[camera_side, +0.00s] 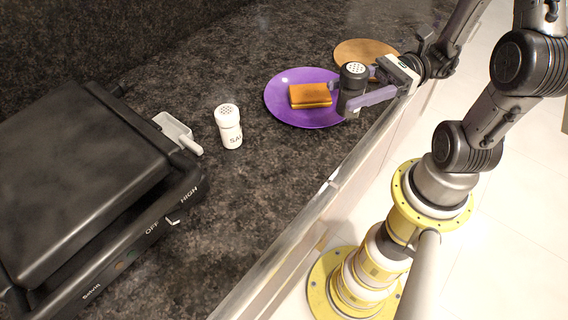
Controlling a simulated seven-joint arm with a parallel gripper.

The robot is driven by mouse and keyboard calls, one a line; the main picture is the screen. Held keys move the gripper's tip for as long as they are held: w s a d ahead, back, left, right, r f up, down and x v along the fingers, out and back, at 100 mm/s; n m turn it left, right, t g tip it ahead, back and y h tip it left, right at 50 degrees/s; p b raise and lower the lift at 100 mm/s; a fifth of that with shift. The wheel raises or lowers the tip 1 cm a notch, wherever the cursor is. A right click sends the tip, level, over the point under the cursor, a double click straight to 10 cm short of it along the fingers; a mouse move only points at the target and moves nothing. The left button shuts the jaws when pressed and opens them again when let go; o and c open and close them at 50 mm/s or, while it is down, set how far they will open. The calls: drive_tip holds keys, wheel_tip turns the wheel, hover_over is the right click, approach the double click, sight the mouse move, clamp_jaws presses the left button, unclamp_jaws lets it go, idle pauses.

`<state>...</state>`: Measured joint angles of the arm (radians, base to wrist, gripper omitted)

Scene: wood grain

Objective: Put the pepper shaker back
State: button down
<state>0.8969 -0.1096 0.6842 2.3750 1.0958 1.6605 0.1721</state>
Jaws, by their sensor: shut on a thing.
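The dark pepper shaker (353,78) with a perforated light top is held upright between the fingers of my gripper (357,100). My gripper is shut on it. In the picture the shaker overlaps the right rim of the purple plate (278,104); I cannot tell how high it is above the plate or counter. A white salt shaker (229,127) with lettering stands upright on the counter, left of the plate and apart from my gripper.
A toasted sandwich or bread piece (310,95) lies on the purple plate. A round wooden board (362,50) lies behind. A black grill (80,170) with a white-handled scraper (178,132) beside it fills the left. Dark counter (270,180) is free in the middle, ending at the front edge.

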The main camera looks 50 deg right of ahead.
drive_tip(key=s+a+r, duration=0.2)
drive_tip(key=s+a, duration=0.2)
drive_tip(key=s, duration=0.2)
drive_tip(key=shift+g, duration=0.3)
drive_tip(key=w+a+f, duration=0.2)
drive_tip(key=w+f, duration=0.1)
drive_tip(key=w+a+f, duration=0.2)
drive_tip(key=w+f, duration=0.1)
drive_tip(key=w, duration=0.1)
drive_tip(key=w+a+f, duration=0.3)
drive_tip(key=w, duration=0.1)
drive_tip(key=shift+w+f, duration=0.25)
drive_tip(key=shift+f, duration=0.1)
drive_tip(key=shift+w+a+f, duration=0.1)
drive_tip(key=shift+w+f, duration=0.05)
drive_tip(key=shift+f, duration=0.8)
drive_tip(key=shift+w+f, duration=0.1)
drive_tip(key=shift+f, duration=0.8)
drive_tip(key=shift+f, duration=0.15)
drive_tip(key=shift+c, duration=1)
unclamp_jaws()
